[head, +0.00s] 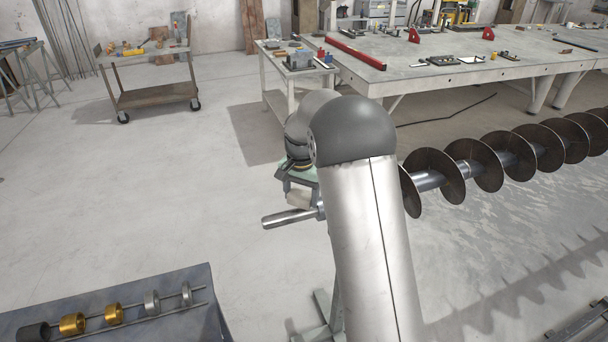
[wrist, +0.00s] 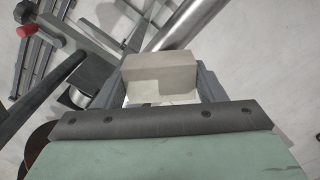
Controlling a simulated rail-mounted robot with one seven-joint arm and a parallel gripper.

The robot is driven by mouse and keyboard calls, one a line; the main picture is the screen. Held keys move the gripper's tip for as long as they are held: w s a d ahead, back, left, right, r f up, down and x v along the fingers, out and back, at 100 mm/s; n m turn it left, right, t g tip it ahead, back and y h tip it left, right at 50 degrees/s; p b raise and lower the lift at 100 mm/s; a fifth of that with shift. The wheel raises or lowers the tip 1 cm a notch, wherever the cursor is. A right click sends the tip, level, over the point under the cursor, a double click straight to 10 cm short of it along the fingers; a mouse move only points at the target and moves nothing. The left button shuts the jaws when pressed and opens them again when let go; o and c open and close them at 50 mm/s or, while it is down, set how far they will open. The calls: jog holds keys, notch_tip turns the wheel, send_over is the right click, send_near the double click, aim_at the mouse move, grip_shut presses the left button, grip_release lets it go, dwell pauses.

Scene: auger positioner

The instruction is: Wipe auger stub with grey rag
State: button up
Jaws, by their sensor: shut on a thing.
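The auger stub (head: 290,218) is a bare, shiny metal shaft end pointing left, just left of my arm in the head view. It also shows in the wrist view (wrist: 192,22), running up and right from behind the rag. The grey rag (wrist: 160,68) looks like a folded, pale grey-beige block. My gripper (wrist: 158,84) is shut on it, one finger on each side. In the head view my gripper (head: 299,187) is just above the stub, with the rag (head: 298,199) at its lower end. I cannot tell whether the rag touches the stub.
The auger's dark spiral flights (head: 474,165) extend right behind my arm. A rack of brass and steel collars (head: 115,314) stands at lower left. A stand with a red knob (wrist: 27,29) is near the gripper. A workbench (head: 455,75) and cart (head: 150,96) are farther back.

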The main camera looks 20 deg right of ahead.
jog(key=shift+s+a+r, duration=0.15)
jog(key=shift+r, duration=0.45)
jog(key=shift+r+p, duration=1.7)
jog(key=shift+r, duration=0.65)
jog(key=shift+a, duration=0.1)
